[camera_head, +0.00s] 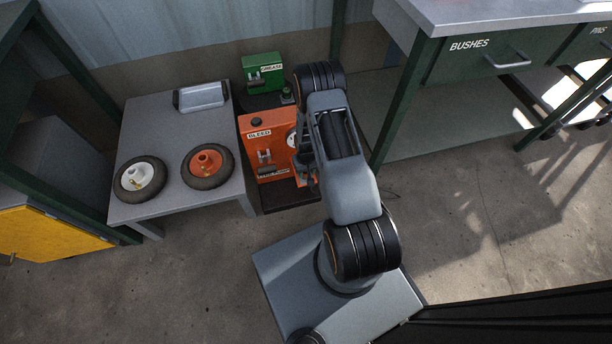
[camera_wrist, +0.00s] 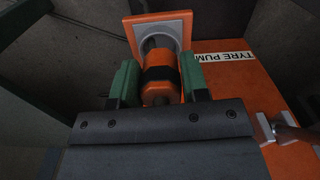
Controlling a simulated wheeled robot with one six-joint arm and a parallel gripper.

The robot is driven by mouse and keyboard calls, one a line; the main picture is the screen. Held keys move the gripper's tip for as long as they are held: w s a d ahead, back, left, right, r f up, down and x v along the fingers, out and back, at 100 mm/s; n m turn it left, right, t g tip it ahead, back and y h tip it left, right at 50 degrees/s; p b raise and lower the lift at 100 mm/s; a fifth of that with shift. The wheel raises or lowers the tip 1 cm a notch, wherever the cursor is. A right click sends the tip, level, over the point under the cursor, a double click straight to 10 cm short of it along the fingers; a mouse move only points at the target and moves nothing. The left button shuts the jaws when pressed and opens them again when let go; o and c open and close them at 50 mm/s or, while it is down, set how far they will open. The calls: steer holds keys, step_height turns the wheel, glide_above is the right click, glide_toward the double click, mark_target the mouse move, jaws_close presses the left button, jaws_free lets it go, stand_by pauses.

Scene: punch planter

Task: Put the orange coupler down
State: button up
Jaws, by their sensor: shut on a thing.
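The orange coupler (camera_wrist: 160,92), with a black band around it, sits between the two green fingers of my gripper (camera_wrist: 159,80) in the wrist view. The gripper is shut on it. Just beyond the coupler is an orange square holder (camera_wrist: 186,34) with a round grey opening. The coupler's far end overlaps this opening; I cannot tell whether it touches or sits inside. In the head view my gripper (camera_head: 307,172) is at the right side of the orange tyre pump (camera_head: 258,148), mostly hidden by my arm. The coupler cannot be made out there.
A grey table (camera_head: 178,120) left of the pump holds a wheel with a white hub (camera_head: 139,177), a wheel with an orange hub (camera_head: 208,163) and a metal tray (camera_head: 201,96). A green grease box (camera_head: 262,72) stands behind the pump. A green workbench (camera_head: 470,52) is at right.

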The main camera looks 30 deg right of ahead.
mark_target(306, 174)
steer(key=shift+w+f, duration=0.2)
steer(key=shift+f, duration=0.1)
step_height(306, 174, down, 3)
steer(key=shift+w+d+f+b, duration=0.1)
steer(key=shift+f+b, duration=0.1)
steer(key=shift+b, duration=0.9)
steer(key=o, duration=1.1)
steer(key=shift+o, duration=0.5)
steer(key=shift+d+f, duration=0.1)
